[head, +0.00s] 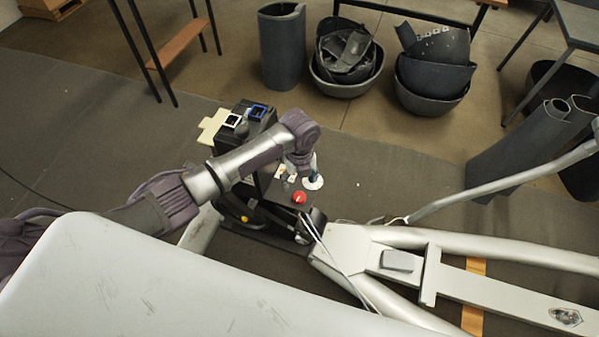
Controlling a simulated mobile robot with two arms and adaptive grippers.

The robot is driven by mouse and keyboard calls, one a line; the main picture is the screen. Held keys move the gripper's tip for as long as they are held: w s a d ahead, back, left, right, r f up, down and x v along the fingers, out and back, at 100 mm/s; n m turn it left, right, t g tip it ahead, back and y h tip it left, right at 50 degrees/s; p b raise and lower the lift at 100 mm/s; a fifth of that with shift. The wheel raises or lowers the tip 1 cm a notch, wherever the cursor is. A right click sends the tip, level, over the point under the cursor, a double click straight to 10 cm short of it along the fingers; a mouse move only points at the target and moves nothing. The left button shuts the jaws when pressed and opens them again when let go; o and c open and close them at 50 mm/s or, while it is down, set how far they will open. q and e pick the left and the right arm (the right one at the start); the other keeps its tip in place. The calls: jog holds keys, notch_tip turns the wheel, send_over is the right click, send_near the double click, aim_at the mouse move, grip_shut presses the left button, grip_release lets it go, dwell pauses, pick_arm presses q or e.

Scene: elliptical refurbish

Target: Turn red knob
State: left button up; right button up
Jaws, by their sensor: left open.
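The red knob (299,197) sits on top of a dark machine housing (268,192) near the middle of the head view. My left arm comes in from the left and reaches over the housing. My left gripper (300,180) points down just above and behind the red knob, apart from it as far as I can see. It is open and looks empty, though its fingers are small and partly hidden by the wrist. A white round part with a dark centre (314,180) is just right of the gripper. My right gripper is not in view.
Black boxes with white and blue tops (250,112) stand behind my forearm. A grey metal frame (450,262) with tubes and cables lies to the right. Dark bins of scrap (346,88) and a dark cylinder (283,48) stand at the back. The grey mat between is mostly clear.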

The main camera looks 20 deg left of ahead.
pick_arm(q)
notch_tip(320, 180, up, 4)
jog(key=shift+f, duration=0.2)
dwell(0.4)
